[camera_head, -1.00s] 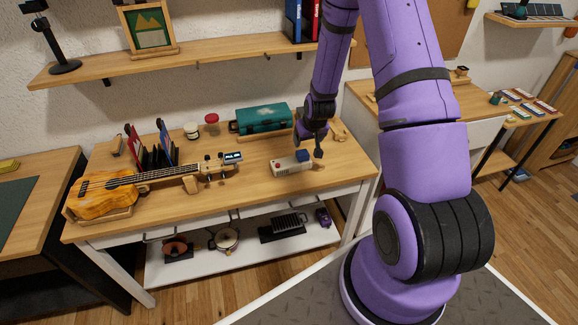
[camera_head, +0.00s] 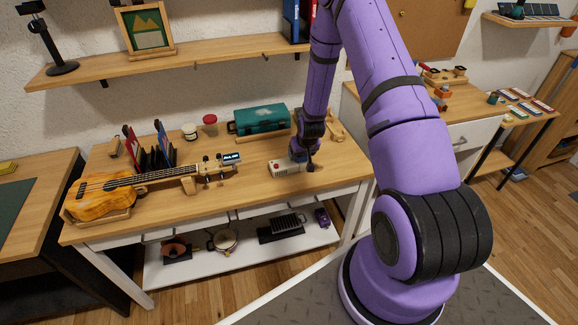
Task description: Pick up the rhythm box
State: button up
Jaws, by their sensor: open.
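The rhythm box, which I take to be the small whitish box with a red button (camera_head: 283,169), lies on the wooden workbench (camera_head: 240,194) near its front right. My gripper (camera_head: 304,162) is open and low over the right end of the box, pointing down. One finger shows at the right end of the box. The gripper hides that end, and I cannot tell whether the fingers touch it. A small blue block (camera_head: 297,156) is partly hidden just behind the box, beside the gripper.
A ukulele (camera_head: 100,197) on a stand is to the left, with a small display device (camera_head: 231,158) by its head. A teal case (camera_head: 262,119), a red-lidded jar (camera_head: 210,125) and a white-lidded jar (camera_head: 190,131) stand behind. A wooden stand (camera_head: 334,127) is at the back right.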

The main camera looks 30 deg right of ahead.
grip_shut()
dwell(0.3)
jog(key=shift+r, duration=0.15)
